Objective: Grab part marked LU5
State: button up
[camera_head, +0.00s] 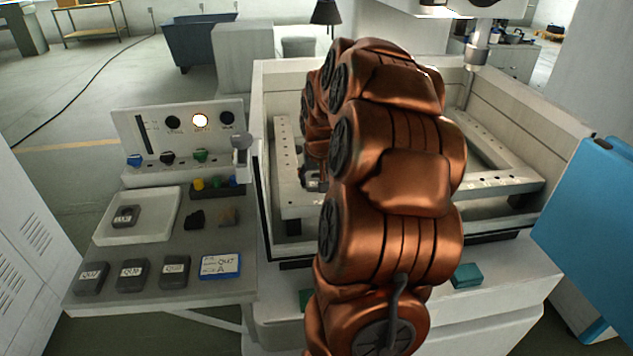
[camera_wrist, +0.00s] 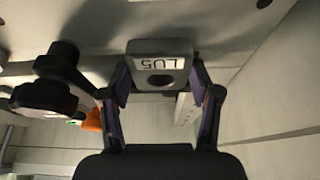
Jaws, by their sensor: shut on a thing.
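The part marked LU5 (camera_wrist: 158,78) is a grey block with a white label and a dark round hole. In the wrist view it sits between the two fingers of my gripper (camera_wrist: 160,88), which are shut on its sides. The block is right by a pale metal surface with holes; I cannot tell whether it touches it. In the head view my copper-coloured arm reaches into the machine's open tank and hides most of my gripper and the part.
A black knobbed clamp (camera_wrist: 62,75) is close left of the part. The tank holds a pale frame (camera_head: 500,184). A side shelf bears a white tray (camera_head: 160,232) with one dark block, several labelled blocks (camera_head: 132,274) and a blue card (camera_head: 221,266). A blue panel (camera_head: 590,205) stands right.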

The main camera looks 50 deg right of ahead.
jog(key=c, duration=0.3)
jog(key=shift+r, duration=0.15)
